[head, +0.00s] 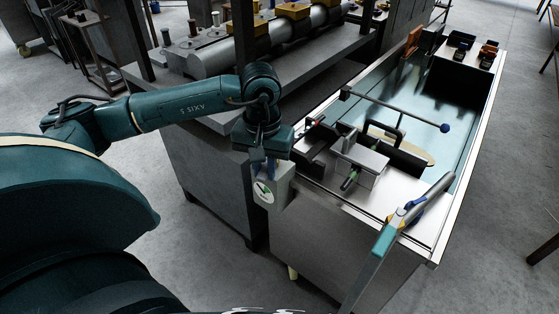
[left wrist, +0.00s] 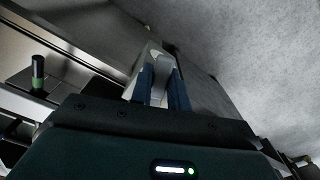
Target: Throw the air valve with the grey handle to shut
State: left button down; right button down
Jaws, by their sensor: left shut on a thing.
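My left gripper (head: 264,172) points down at a light grey box (head: 272,190) on the near side of the steel tank. The box has a round white dial with a green and dark mark. In the left wrist view, the blue fingers of my left gripper (left wrist: 160,85) are shut on a pale grey piece (left wrist: 157,88), which looks like the grey handle.
A steel water tank (head: 478,130) stands at the right, with a clamp block (head: 358,163) and a green-banded black knob (head: 350,178) on its near end. A machine bench (head: 205,125) stands behind my left arm.

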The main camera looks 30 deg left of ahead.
pick_arm(q)
jog(key=shift+a+f+m+b, duration=0.15)
jog(key=shift+a+m+b, duration=0.1)
jog(key=shift+m+b, duration=0.15)
jog(key=shift+s+a+m+b, duration=0.1)
jog(key=shift+a+m+b, duration=0.2)
jog(key=shift+m, duration=0.3)
jog(key=shift+a+m+b, duration=0.4)
jog(key=shift+m+b, duration=0.3)
jog(key=shift+m, duration=0.2)
jog(key=c, duration=1.3)
grip_release()
jog(key=shift+o, duration=0.2)
